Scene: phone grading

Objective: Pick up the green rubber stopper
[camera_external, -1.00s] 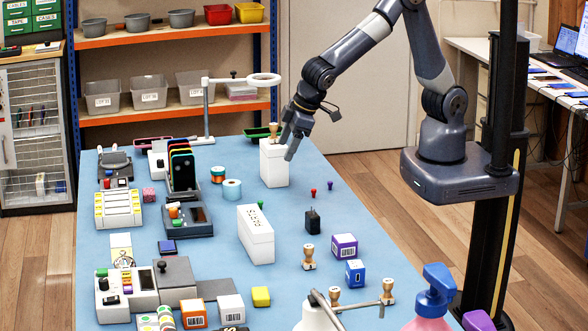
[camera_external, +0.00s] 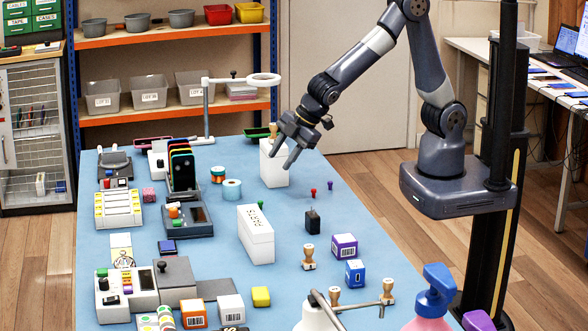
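The green rubber stopper (camera_external: 261,204) is a small green piece standing on the blue table (camera_external: 200,270). It is just behind the white lettered box (camera_external: 257,238), and its lower part is partly hidden. My gripper (camera_external: 281,158) is above the far part of the table, in front of a plain white box (camera_external: 268,176) in the picture. It is up and behind the stopper, well apart from it. Its two fingers point down and are spread, with nothing seen between them.
A red stopper (camera_external: 313,192) and a purple one (camera_external: 330,185) stand to the right, near a black charger (camera_external: 312,221). A blue tape roll (camera_external: 232,189) and a phone rack (camera_external: 183,170) are to the left. A ring lamp (camera_external: 245,80) rises at the back.

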